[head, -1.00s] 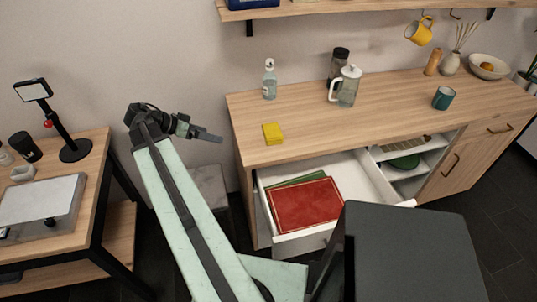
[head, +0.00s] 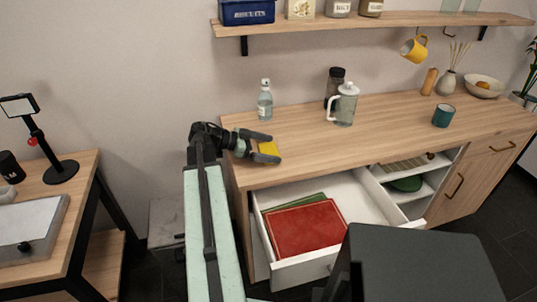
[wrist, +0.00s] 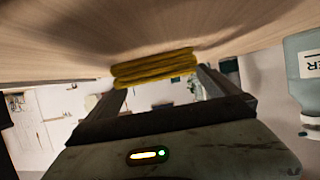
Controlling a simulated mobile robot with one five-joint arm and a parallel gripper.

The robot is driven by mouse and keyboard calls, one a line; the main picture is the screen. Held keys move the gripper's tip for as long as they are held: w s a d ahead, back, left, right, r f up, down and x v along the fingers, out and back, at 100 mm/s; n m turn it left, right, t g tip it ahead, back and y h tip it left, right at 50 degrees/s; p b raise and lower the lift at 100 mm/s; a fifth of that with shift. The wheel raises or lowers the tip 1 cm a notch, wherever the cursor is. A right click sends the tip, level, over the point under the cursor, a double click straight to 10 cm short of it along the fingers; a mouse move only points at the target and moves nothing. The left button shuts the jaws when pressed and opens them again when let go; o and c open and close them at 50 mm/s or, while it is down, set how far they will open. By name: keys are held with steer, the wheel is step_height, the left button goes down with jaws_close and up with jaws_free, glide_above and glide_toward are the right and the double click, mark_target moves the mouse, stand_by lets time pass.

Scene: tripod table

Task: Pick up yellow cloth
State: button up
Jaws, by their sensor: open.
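The yellow cloth (head: 268,148) is a small folded stack on the wooden counter (head: 310,135), near its left front edge. In the wrist view the folded layers of the cloth (wrist: 154,68) show at the far end of my fingers. My gripper (head: 268,147) is open at the counter's left end, with its two fingers on either side of the cloth. The fingers partly hide the cloth in the head view. I cannot tell whether either finger touches it.
A soap bottle (head: 265,100) stands behind my gripper, and it shows at the right in the wrist view (wrist: 305,70). A glass jug (head: 344,105) is farther right. Below, an open drawer (head: 360,205) holds a red item (head: 308,228). The counter's middle is clear.

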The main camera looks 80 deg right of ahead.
steer(key=shift+b+x, duration=0.3)
steer(key=shift+x, duration=0.85)
steer(key=c, duration=1.1)
steer(key=shift+r, duration=0.1)
